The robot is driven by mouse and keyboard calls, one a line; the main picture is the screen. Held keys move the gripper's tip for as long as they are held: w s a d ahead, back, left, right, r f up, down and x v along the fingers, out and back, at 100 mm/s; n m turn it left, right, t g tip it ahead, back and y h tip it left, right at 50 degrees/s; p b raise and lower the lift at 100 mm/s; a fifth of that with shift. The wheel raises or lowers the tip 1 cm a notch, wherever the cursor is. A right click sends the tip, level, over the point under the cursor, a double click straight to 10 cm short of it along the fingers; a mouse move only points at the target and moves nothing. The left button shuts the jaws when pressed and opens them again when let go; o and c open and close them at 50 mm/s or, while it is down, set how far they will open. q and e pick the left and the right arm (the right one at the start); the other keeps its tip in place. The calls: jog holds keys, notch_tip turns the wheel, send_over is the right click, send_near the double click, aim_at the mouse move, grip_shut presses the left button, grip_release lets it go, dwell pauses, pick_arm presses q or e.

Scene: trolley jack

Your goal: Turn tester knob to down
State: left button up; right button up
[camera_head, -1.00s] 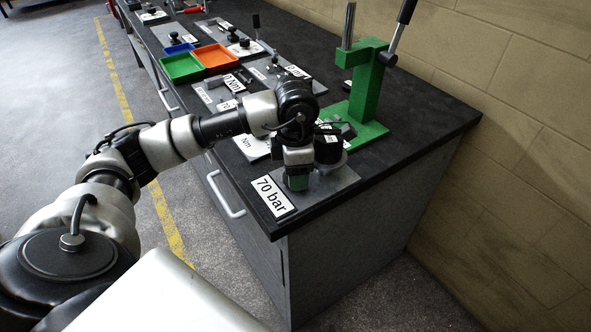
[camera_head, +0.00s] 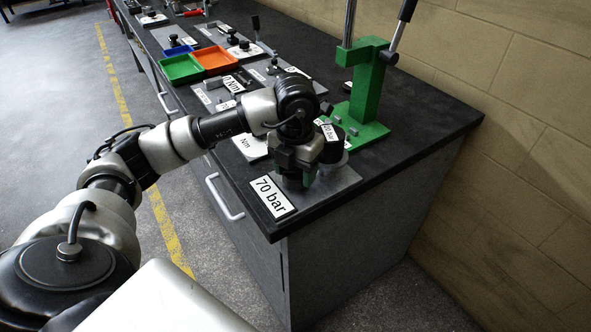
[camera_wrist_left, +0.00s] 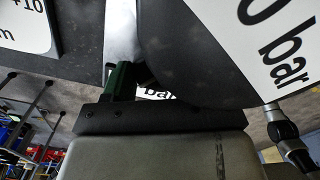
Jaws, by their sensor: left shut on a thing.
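The tester stands at the near corner of the bench on a grey plate (camera_head: 338,184) with a white "70 bar" label (camera_head: 272,196). A dark round part (camera_head: 331,148) with a "bar" label stands on the plate behind my gripper. My left gripper (camera_head: 292,182) points down over the plate, its jaws shut on what seems to be the tester's knob. The knob is hidden by the gripper in the head view and cannot be made out clearly in the left wrist view. That view shows a green part (camera_wrist_left: 122,80) at the jaws and the label (camera_wrist_left: 275,40). My right gripper is not in view.
A green press (camera_head: 366,95) with a lever stands behind the tester. Green (camera_head: 182,69) and orange (camera_head: 217,58) trays and several labelled fixtures lie farther along the dark bench (camera_head: 440,118). A block wall (camera_head: 520,120) closes the right side.

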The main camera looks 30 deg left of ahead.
aim_at(296, 173)
pick_arm(q)
jog(key=shift+n, duration=0.6)
jog(key=o, duration=0.9)
jog(key=shift+r, duration=0.1)
notch_tip(296, 173, up, 11)
jog(key=shift+f+p, duration=0.15)
jog(key=shift+p, duration=0.15)
